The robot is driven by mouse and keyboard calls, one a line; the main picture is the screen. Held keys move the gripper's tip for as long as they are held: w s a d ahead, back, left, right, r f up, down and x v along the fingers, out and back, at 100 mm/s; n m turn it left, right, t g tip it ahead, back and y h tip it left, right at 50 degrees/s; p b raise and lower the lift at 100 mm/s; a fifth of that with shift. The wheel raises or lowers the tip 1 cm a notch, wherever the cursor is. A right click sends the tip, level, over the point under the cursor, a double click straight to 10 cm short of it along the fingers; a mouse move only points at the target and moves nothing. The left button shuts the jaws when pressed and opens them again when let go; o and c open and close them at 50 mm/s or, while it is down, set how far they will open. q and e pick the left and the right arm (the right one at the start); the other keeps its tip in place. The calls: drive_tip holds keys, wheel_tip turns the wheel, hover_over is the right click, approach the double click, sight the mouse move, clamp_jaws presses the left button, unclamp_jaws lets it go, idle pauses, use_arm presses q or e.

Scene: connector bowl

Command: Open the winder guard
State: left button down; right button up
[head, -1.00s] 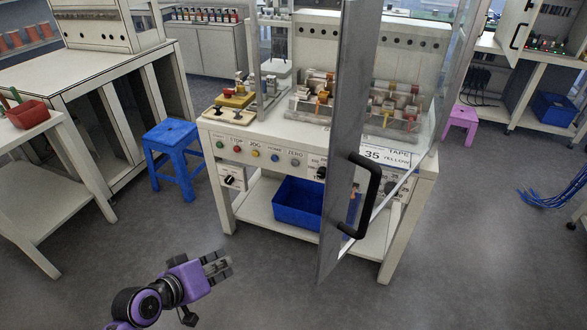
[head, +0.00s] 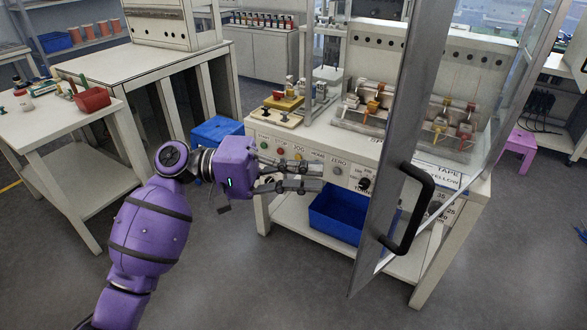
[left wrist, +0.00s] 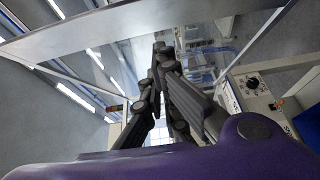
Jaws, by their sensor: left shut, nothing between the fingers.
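The winder guard is a clear panel with a grey frame (head: 398,120) and a black bar handle (head: 412,212). In the head view it stands swung outward, its handle edge in front of the winder bench. The winder (head: 425,115) with its spools shows behind and beside it. My left gripper (head: 319,186) is shut and empty, in front of the bench's control panel and left of the handle, apart from it. In the left wrist view the closed fingertips (left wrist: 160,50) meet with nothing between them. My right gripper is not in view.
The control panel has buttons and a black knob (head: 364,184), which also shows in the left wrist view (left wrist: 253,83). A blue bin (head: 336,220) sits on the lower shelf. A blue stool (head: 217,129) stands left, a pink stool (head: 518,148) right. The front floor is clear.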

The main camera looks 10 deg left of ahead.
use_arm(q)
drive_tip(key=s+d+p, duration=0.1)
drive_tip(key=s+d, duration=0.1)
drive_tip(key=d, duration=0.6)
drive_tip(key=shift+p, duration=0.4)
